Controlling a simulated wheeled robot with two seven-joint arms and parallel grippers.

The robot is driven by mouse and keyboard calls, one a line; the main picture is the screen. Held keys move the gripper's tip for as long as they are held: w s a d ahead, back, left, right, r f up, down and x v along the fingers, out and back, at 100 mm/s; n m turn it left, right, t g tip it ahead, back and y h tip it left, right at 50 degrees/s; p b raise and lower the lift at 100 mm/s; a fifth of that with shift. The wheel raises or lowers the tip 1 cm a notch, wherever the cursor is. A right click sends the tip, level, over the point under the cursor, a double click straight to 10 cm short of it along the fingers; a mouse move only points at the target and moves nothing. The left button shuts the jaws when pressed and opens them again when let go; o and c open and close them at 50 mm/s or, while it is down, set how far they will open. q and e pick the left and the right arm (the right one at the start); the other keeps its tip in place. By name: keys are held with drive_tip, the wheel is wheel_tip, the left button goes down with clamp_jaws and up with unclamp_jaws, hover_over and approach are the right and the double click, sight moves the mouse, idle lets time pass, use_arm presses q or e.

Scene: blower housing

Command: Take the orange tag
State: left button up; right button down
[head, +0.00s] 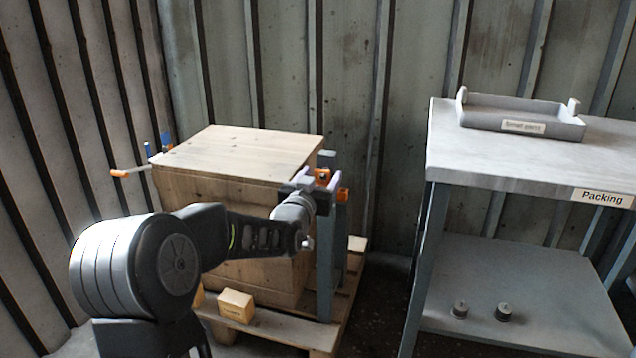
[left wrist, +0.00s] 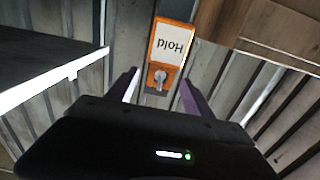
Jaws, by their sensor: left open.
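The orange tag (left wrist: 171,62) has a white face reading "Hold", upside down in the left wrist view. It appears to hang on a small grey peg or hook near its edge. In the head view a bit of orange (head: 342,194) shows beside a grey post, just right of my left gripper (head: 318,178). My left gripper also shows in the left wrist view (left wrist: 160,77), its two purple fingers open and apart. The tag lies ahead of the fingertips, and I cannot tell whether they touch it. My right gripper is out of view.
A wooden crate (head: 235,150) stands on a pallet (head: 345,285) behind my left arm. A small wooden block (head: 236,305) lies at its front. A packing bench (head: 530,165) at right holds a tray (head: 515,112); two small metal parts (head: 503,312) sit on its lower shelf.

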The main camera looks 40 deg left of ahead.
use_arm(q)
drive_tip(key=shift+c, duration=0.2)
clamp_jaws()
idle(0.4)
drive_tip(key=shift+r, duration=0.1)
drive_tip(key=shift+r, duration=0.6)
drive_tip(key=shift+s, duration=0.15)
drive_tip(key=shift+v, duration=2.9)
drive_tip(key=shift+b, duration=0.3)
